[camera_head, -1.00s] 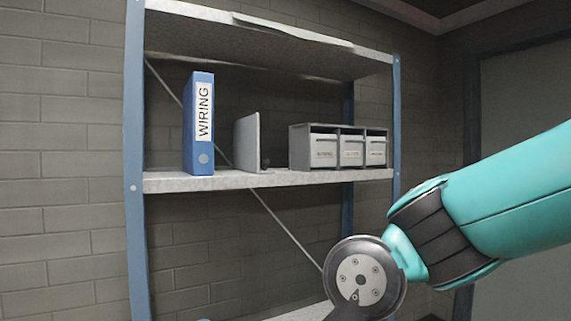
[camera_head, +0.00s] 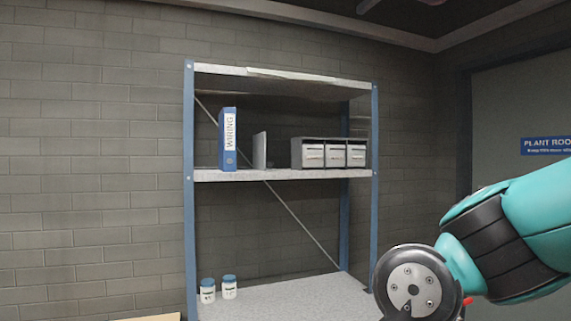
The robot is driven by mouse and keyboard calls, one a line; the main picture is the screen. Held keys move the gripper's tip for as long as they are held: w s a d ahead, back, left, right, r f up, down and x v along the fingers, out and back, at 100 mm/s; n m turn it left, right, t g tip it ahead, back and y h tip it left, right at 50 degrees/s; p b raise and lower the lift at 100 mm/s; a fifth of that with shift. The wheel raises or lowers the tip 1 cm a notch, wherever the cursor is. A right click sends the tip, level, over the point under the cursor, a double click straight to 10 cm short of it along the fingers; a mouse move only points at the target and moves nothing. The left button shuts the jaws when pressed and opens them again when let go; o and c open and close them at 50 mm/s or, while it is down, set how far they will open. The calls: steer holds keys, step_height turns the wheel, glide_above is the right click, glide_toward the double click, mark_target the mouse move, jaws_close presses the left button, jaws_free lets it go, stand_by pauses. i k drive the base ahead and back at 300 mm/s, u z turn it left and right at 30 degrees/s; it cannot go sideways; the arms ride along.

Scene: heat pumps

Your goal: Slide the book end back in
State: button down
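The grey book end (camera_head: 260,150) stands upright on the middle shelf (camera_head: 275,174), to the right of a blue binder (camera_head: 229,140) labelled WIRING. A gap separates the binder from the book end. My teal arm comes in from the right, low in the view, well apart from the shelf. My gripper itself is outside the view; only arm links show.
A grey unit with three drawers (camera_head: 328,154) stands on the same shelf, right of the book end. Two white jars with blue lids (camera_head: 229,287) stand on the bottom shelf (camera_head: 300,297). Blue posts (camera_head: 190,200) frame the rack. A door (camera_head: 520,115) is at right.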

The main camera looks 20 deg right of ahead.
mark_target(259, 140)
steer(key=z, duration=0.7)
steer(key=i, duration=1.1)
steer(key=u, duration=0.15)
